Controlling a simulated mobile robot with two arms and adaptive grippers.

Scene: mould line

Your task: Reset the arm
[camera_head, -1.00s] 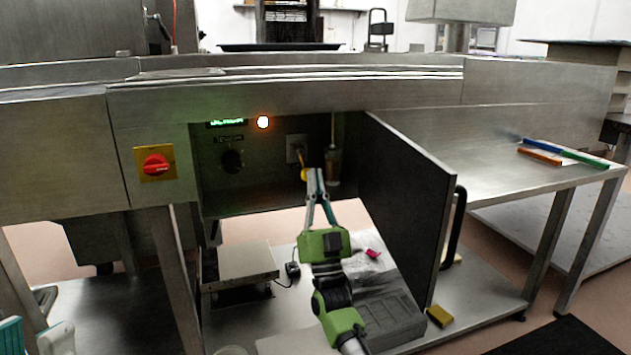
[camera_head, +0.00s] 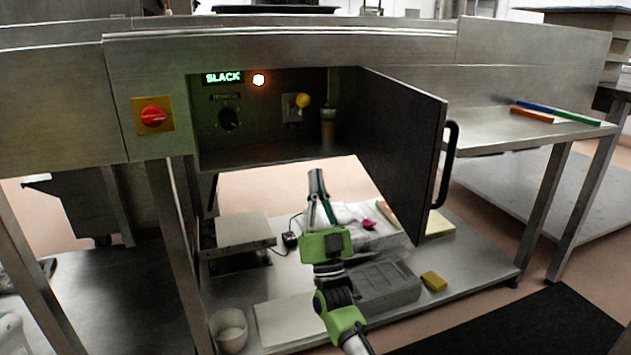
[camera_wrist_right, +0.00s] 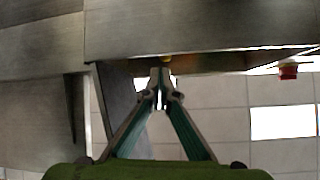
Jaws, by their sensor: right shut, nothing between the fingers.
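My right gripper (camera_head: 317,184) is shut and empty, pointing up in front of the lower shelf, below the open control cabinet (camera_head: 268,163). In the right wrist view its fingers (camera_wrist_right: 159,88) meet at the tips, with steel panels above and a tiled ceiling behind. In the cabinet are a lit green display (camera_head: 222,77) reading "SLACK", a glowing orange lamp (camera_head: 258,80), a black knob (camera_head: 229,119) and a yellow-tipped lever or knob (camera_head: 303,100). The gripper is apart from all of these. My left gripper is not clearly visible.
The dark cabinet door (camera_head: 403,150) stands open to the right of the gripper. The lower shelf (camera_head: 480,262) holds a grey case (camera_head: 375,288), a white bucket (camera_head: 229,330) and a yellow sponge (camera_head: 433,281).

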